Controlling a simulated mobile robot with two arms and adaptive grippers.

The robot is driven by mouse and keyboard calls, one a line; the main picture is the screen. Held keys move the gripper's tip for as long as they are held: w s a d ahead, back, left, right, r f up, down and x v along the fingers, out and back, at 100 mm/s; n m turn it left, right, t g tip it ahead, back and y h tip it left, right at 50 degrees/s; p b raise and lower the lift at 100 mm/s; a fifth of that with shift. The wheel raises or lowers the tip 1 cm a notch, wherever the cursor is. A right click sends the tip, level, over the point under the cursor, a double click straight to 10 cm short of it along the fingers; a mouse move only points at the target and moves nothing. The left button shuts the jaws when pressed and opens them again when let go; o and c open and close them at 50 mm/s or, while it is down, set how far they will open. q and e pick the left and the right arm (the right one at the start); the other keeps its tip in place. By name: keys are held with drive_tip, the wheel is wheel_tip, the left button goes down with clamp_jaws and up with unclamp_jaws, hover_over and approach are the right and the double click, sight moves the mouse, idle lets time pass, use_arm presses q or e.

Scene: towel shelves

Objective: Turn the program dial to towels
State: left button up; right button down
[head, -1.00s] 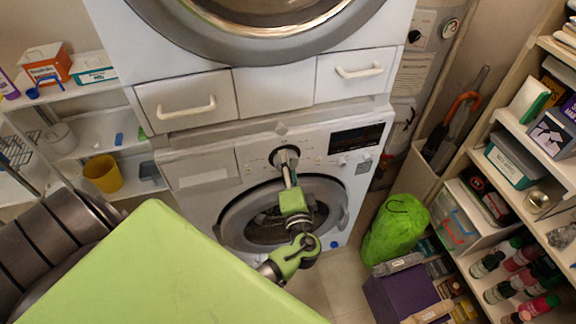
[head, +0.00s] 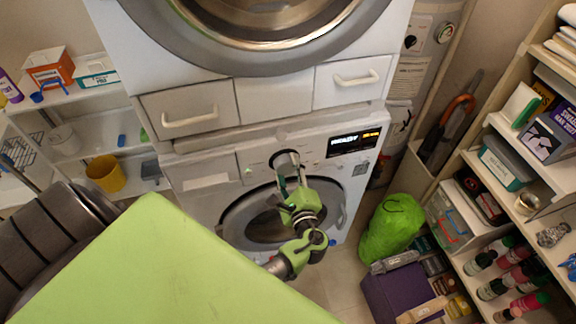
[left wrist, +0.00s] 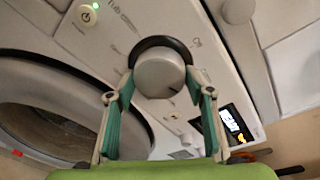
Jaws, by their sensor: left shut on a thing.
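The program dial (head: 286,159) is a round silver knob with a dark ring on the front panel of the lower washing machine (head: 232,190). In the left wrist view the dial (left wrist: 160,74) has a small dark mark near its lower right edge. My left gripper (head: 289,175) has its green-padded fingers on either side of the dial and is shut on it. The display (head: 354,142) right of the dial is lit and reads "READY", with amber text beside it. My right gripper is out of view.
A second machine (head: 262,40) with drawers below it stands above the washer. Shelves with bottles and boxes (head: 505,165) stand at the right. A green bag (head: 392,228) and a purple box (head: 392,290) are on the floor.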

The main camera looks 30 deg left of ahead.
use_arm(q)
drive_tip(key=shift+m+p, duration=0.3)
drive_tip(key=shift+m, duration=0.5)
drive_tip(key=o, duration=1.1)
drive_tip(key=shift+o, duration=0.2)
drive_tip(key=v, duration=1.2)
drive_tip(key=shift+w+d, duration=0.15)
